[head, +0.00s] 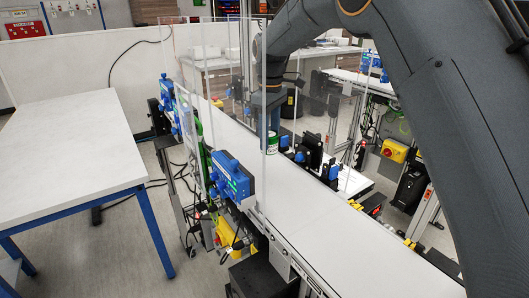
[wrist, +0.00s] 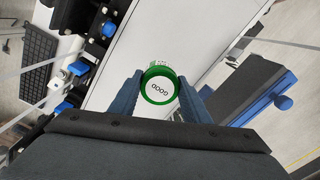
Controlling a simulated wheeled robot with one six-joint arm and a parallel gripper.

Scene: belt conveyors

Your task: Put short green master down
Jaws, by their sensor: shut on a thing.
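The short green master (wrist: 160,87) is a short green cylinder with a white top that reads "GOOD". In the wrist view it sits between the two fingers of my gripper (wrist: 160,95), which is shut on it. In the head view the green master (head: 271,142) shows below my gripper (head: 270,125), over the white conveyor belt (head: 335,215). A clear panel stands in front of it there. I cannot tell whether its base touches the belt.
Clear guard panels (head: 268,110) stand along the belt. Blue sensor units (head: 230,176) line its near side and dark units (head: 312,150) its far side. A white table (head: 70,145) stands at the left. The belt's near stretch is clear.

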